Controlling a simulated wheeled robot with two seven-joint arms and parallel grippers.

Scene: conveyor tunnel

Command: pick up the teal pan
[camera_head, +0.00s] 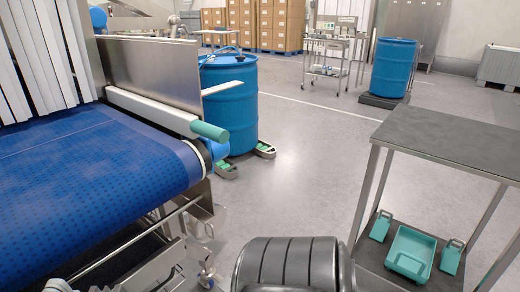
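The teal pan (411,253) is a shallow rectangular tray. It lies on the dark lower shelf (372,257) of the metal table at the right. Its open side faces up and it looks empty. A small teal piece with a handle (380,226) stands to its left, and a similar one (451,257) stands to its right. Neither of my grippers shows in the head view, and nothing is seen touching the pan.
The table's dark top (450,140) and thin legs (366,195) partly enclose the shelf. A blue conveyor belt (90,165) fills the left. Blue drums (230,105) (393,68) stand farther back. The grey floor (300,170) between conveyor and table is mostly clear.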

